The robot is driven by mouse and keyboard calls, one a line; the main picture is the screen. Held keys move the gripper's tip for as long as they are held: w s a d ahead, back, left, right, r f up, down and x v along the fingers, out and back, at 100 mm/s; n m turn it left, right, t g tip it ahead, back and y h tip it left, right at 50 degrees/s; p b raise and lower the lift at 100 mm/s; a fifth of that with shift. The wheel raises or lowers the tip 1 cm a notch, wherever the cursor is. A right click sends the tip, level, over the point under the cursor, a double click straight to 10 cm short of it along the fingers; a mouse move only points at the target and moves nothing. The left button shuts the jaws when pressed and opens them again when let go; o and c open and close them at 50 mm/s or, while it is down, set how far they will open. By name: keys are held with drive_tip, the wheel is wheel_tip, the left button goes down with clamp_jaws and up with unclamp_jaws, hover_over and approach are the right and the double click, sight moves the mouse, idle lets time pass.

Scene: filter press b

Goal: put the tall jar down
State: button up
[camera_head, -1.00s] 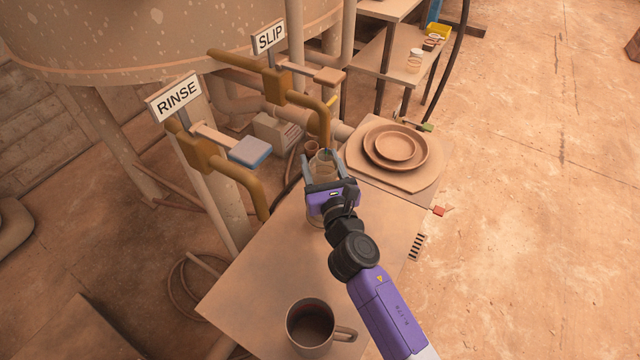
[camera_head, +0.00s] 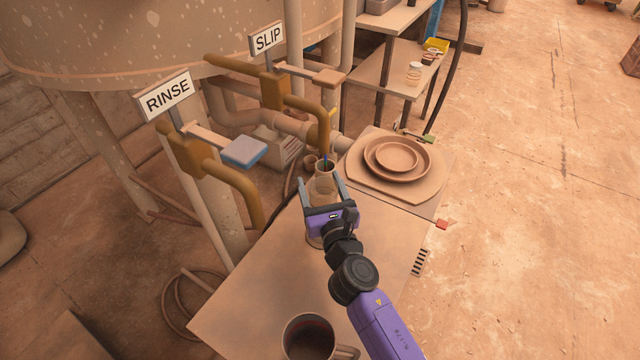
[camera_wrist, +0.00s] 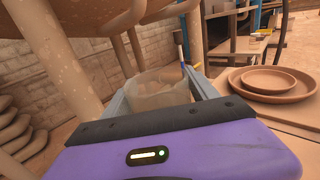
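The tall jar (camera_head: 325,170) is clear and brownish, and stands upright on the near tabletop, with its lower part partly hidden by my gripper. My gripper (camera_head: 321,184) reaches around the jar, one finger on each side, with the jar's neck rising above the fingertips. The fingers look spread, though any gap beside the glass is small. In the wrist view the jar (camera_wrist: 160,92) is between the fingers. A thin blue-marked stick (camera_head: 325,158) shows at the jar's mouth; I cannot tell whether it is inside.
The tabletop (camera_head: 265,285) is clear around the jar except for a mug (camera_head: 308,338) at the front. A board with stacked brown plates (camera_head: 395,157) lies behind right. The SLIP pipe (camera_head: 323,130) ends close above the jar; the RINSE pipe (camera_head: 243,190) is left.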

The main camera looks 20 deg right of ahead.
drive_tip(key=shift+o, duration=0.5)
drive_tip(key=shift+r, duration=0.2)
drive_tip(key=s+a, duration=0.2)
drive_tip(key=s, duration=1)
drive_tip(key=s+r+m+g+y+p, duration=0.1)
drive_tip(key=s+r+m+p, duration=0.3)
drive_tip(key=s+m, duration=0.7)
drive_tip(key=s+r+m+g+y+p, duration=0.1)
drive_tip(key=s+r+m+p, duration=0.3)
drive_tip(key=s+r+m, duration=0.3)
drive_tip(key=s+r+m+g+p, duration=0.1)
drive_tip(key=s+r+m+p, duration=0.3)
drive_tip(key=s+m, duration=1.1)
drive_tip(key=shift+s+d+r+m+y, duration=0.25)
drive_tip(key=shift+d+r+m+y, duration=0.15)
drive_tip(key=shift+r+m, duration=0.3)
